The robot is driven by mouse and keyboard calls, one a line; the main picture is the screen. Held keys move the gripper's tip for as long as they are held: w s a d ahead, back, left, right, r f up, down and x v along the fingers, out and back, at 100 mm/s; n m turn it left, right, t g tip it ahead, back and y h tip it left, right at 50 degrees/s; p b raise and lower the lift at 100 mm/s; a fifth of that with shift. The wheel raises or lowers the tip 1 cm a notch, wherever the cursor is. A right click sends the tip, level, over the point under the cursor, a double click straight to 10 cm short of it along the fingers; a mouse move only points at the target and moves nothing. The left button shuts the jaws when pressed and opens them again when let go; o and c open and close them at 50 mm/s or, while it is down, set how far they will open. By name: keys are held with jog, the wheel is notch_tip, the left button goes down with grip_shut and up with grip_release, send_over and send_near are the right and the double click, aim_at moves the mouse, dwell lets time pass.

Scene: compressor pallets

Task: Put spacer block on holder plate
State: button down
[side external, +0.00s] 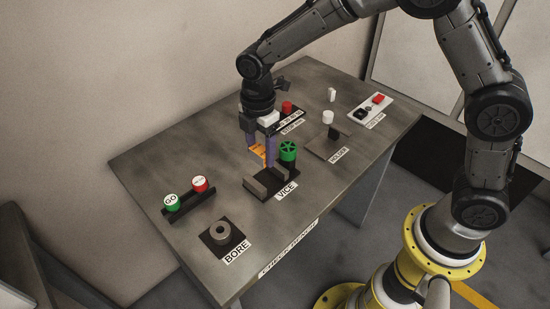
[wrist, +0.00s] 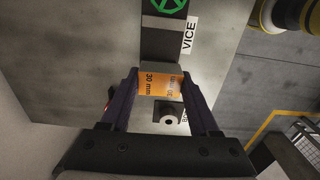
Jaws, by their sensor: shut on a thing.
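The spacer block is orange and marked "30 mm" (side external: 256,151); in the wrist view it also shows between the fingers (wrist: 160,84). My gripper (side external: 263,158) is shut on it, with a finger on each side, and holds it over or beside the vice (side external: 257,189). I cannot tell whether the block is clear of the vice jaws. The holder plate (side external: 317,143) is a thin dark plate behind the "HOLDER" label, to the right of my gripper. A small dark block stands on or by it.
The vice has a green handwheel (side external: 288,151). The bore fixture (side external: 221,234) stands at the front left, near the green and red buttons (side external: 186,194). A white cylinder (side external: 328,117) stands behind the holder plate. A white panel (side external: 371,110) lies at the right.

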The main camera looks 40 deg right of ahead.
jog(key=shift+s+r+n, duration=0.1)
jog(key=shift+r+n, duration=0.1)
jog(key=shift+n, duration=0.1)
jog(key=s+d+r, duration=0.3)
jog(key=s+d, duration=1.2)
jog(key=d, duration=0.4)
send_over(322, 146)
jog(key=shift+m, duration=0.4)
jog(key=f, duration=0.9)
jog(key=shift+s+f, duration=0.1)
jog(key=shift+s, duration=0.1)
jog(key=shift+w+f, duration=0.1)
jog(key=shift+f, duration=1.55)
jog(key=shift+f, duration=0.2)
jog(key=shift+c, duration=0.6)
grip_release()
